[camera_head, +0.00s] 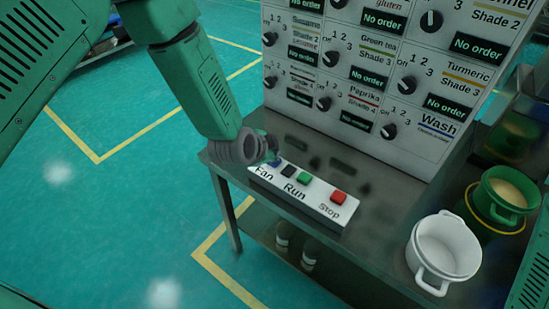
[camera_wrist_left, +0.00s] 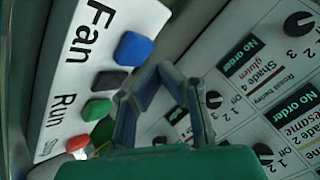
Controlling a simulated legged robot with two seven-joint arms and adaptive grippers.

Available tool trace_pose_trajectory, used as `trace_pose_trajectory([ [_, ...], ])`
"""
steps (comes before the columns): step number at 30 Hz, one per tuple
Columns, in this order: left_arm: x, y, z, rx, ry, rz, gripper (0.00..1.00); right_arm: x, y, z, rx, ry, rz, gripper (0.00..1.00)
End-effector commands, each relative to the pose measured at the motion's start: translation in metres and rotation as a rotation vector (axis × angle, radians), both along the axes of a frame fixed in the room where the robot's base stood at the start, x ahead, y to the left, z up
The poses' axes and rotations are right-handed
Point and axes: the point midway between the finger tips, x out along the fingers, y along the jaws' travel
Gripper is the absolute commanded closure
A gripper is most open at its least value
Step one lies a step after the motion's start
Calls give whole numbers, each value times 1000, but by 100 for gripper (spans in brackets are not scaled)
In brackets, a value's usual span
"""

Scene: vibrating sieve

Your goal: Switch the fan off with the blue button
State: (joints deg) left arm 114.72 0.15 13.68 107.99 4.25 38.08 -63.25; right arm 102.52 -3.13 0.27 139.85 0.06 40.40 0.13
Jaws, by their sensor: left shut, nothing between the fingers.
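The white button box (camera_head: 318,205) stands on the metal table, with "Fan", "Run" and "Stop" printed on it. In the head view the blue button (camera_head: 276,163) is mostly hidden by my left gripper (camera_head: 270,156). In the left wrist view the blue button (camera_wrist_left: 133,48) shows whole, at the "Fan" end beside the black button (camera_wrist_left: 110,80). My left gripper (camera_wrist_left: 163,70) is shut and empty, its fingertips close to the blue button. I cannot tell whether they touch it. My right gripper is not in view.
A green button (camera_head: 304,179) and a red button (camera_head: 338,197) sit further along the box. A tall panel of knobs (camera_head: 362,75) rises behind it. A white pot (camera_head: 443,250) and a green pot (camera_head: 507,194) stand at the right.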

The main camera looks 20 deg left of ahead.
Motion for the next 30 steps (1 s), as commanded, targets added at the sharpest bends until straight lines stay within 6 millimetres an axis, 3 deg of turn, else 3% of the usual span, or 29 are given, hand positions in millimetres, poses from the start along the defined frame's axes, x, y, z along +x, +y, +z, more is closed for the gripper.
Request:
trace_pose_trajectory([
  [15,0,0,49,0,-1,-1,100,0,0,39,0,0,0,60],
  [30,0,0,49,-1,-1,-1,100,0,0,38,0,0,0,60],
])
